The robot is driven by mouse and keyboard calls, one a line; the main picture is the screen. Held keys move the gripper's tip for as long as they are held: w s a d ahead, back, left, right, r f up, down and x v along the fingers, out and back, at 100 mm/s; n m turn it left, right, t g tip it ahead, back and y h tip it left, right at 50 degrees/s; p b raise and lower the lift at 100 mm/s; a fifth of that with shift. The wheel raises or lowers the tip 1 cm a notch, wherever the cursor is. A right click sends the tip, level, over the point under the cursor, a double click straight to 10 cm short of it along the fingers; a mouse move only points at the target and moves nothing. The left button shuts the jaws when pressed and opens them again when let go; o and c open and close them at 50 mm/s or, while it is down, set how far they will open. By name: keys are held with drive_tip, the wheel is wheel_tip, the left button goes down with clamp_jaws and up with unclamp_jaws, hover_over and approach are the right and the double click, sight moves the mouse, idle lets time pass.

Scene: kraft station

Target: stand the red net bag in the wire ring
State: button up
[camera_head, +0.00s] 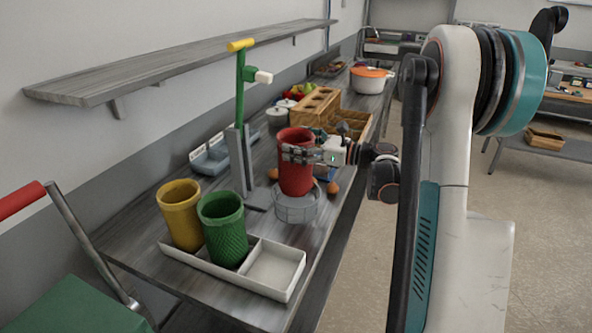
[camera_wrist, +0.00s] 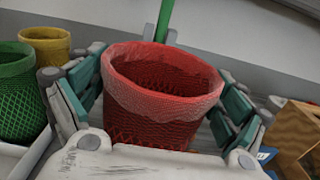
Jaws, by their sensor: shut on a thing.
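The red net bag (camera_head: 295,172) is an open-topped red mesh cylinder, upright over the wire ring (camera_head: 297,208) on the bench. My gripper (camera_head: 298,153) is shut around the upper part of the bag. The bag's lower end meets or enters the ring's top; I cannot tell whether it rests on the ring's base. The ring is hidden in that view.
A yellow net bag (camera_head: 180,220) and a green net bag (camera_head: 222,235) stand in a white divided tray (camera_head: 268,272) at the front left. A grey stand with a green post (camera_head: 239,100) rises behind the ring. A wooden box (camera_head: 315,105) is farther back.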

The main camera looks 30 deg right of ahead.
drive_tip(key=shift+f+b, duration=0.9)
drive_tip(key=shift+f, duration=2.45)
drive_tip(key=shift+f+b, duration=0.3)
drive_tip(key=shift+b, duration=0.05)
drive_tip(key=o, duration=0.9)
drive_tip(key=r+p, duration=0.1)
drive_tip(key=p, duration=0.2)
approach(297, 165)
drive_tip(key=w+d+f, duration=0.1)
drive_tip(key=d, duration=0.1)
drive_tip(key=w+d+f, duration=0.1)
drive_tip(key=w+d, duration=0.1)
drive_tip(key=shift+w+f, duration=0.2)
drive_tip(key=shift+f, duration=0.2)
